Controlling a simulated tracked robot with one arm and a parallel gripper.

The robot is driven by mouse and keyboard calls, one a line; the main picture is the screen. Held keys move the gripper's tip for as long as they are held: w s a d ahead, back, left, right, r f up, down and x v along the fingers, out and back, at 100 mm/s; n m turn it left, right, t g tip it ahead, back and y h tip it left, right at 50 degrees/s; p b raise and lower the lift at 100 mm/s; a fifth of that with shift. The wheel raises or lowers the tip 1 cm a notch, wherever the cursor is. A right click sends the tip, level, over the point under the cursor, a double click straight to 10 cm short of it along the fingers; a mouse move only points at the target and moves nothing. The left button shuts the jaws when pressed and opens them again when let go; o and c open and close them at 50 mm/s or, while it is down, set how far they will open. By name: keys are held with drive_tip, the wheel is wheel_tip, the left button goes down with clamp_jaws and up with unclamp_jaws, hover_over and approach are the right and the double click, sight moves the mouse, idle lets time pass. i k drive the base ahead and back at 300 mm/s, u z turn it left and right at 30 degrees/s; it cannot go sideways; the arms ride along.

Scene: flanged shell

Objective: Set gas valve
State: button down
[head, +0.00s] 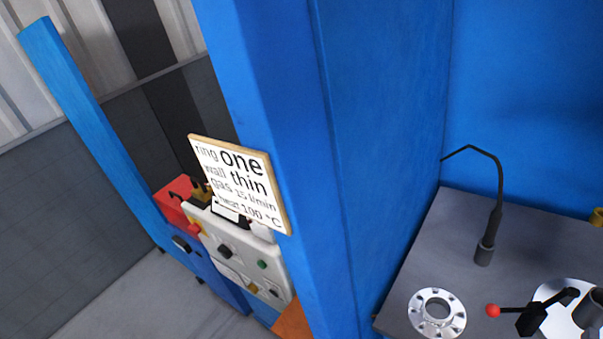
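No part is plainly recognisable as the gas valve. A sign (240,182) in the middle left reads ring one, wall thin, gas 15 l/min (number small) and heat 100 °C. Behind it, a red box (177,204) with a brass-coloured fitting (199,192) is partly hidden. A pale control panel (232,257) with dark knobs and a green button stands below the sign. At the lower right, a black lever (519,311) with a red ball end lies over the grey table. My gripper is not visible.
A blue post (300,190) stands between the panel and the table. The grey table (455,243) carries a flanged metal ring (437,312) and a dark stand with a bent thin tube (487,232). A yellow part (597,216) is cut off at right. Grey floor (135,297) shows at lower left.

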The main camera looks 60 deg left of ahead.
sight(251, 288)
drive_tip(key=u, duration=1.6)
drive_tip(key=k, duration=0.35)
drive_tip(key=u, duration=0.1)
